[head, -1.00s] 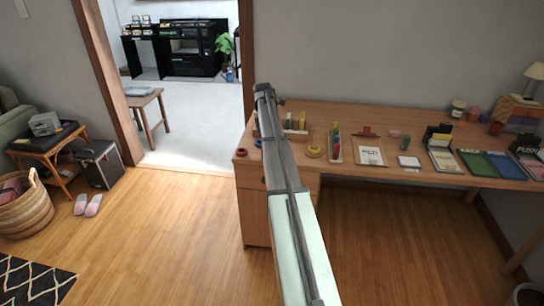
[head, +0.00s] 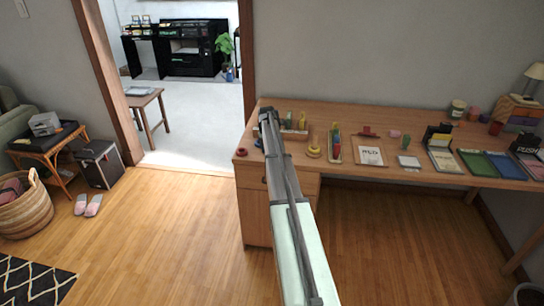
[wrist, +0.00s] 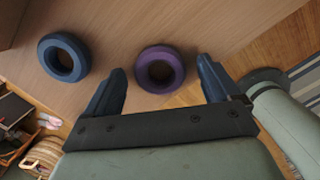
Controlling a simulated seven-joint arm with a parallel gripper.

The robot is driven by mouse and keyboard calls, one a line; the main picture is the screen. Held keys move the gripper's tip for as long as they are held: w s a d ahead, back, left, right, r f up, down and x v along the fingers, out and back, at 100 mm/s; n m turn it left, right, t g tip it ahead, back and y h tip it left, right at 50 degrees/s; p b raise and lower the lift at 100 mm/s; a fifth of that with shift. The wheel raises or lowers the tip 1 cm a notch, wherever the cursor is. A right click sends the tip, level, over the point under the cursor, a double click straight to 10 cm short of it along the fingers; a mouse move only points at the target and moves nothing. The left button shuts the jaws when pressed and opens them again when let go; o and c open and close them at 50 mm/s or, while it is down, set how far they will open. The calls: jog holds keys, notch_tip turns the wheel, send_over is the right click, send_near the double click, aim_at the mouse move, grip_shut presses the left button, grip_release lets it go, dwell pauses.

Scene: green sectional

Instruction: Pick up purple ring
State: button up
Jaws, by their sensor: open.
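The purple ring (wrist: 142,70) lies on the wooden desk (wrist: 110,25), near its edge. In the wrist view it shows between and just ahead of my two fingertips. My gripper (wrist: 160,66) is open, with nothing held between its fingers. I cannot tell its exact height above the ring. In the head view my arm covers the ring and my fingertips.
A blue ring (wrist: 83,57) lies left of the purple one in the wrist view. In the head view a red ring (head: 241,152) and a yellow ring (head: 314,151) lie on the desk.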

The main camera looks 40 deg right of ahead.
jog(key=c, duration=1.1)
jog(key=shift+r, duration=0.1)
